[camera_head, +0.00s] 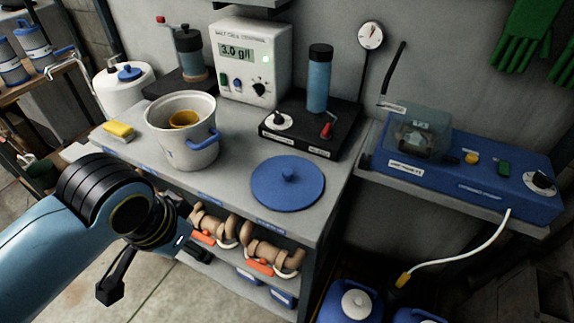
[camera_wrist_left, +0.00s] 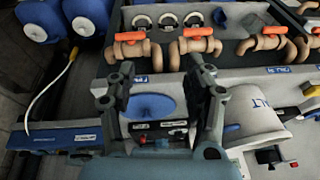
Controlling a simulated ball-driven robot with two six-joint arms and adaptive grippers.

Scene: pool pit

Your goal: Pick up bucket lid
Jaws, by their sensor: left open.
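The bucket lid (camera_head: 288,184) is a round blue disc with a small knob. It lies flat on the grey bench top near its front right edge. In the left wrist view the lid (camera_wrist_left: 150,106) shows between my two fingers, some way beyond them. My left gripper (camera_head: 152,274) is open and empty, in front of the bench and to the left of the lid, not touching it. Its spread fingers also show in the wrist view (camera_wrist_left: 162,82). The white bucket (camera_head: 181,146) stands uncovered left of the lid, with a blue handle and something yellow inside. My right gripper is not seen.
Behind the lid stands a black stand (camera_head: 303,132) with a blue cylinder. A white meter box (camera_head: 250,62) and a yellow sponge (camera_head: 118,130) are also on the bench. Valved pipes (camera_head: 240,232) fill the shelf below. A blue device (camera_head: 460,175) sits to the right.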

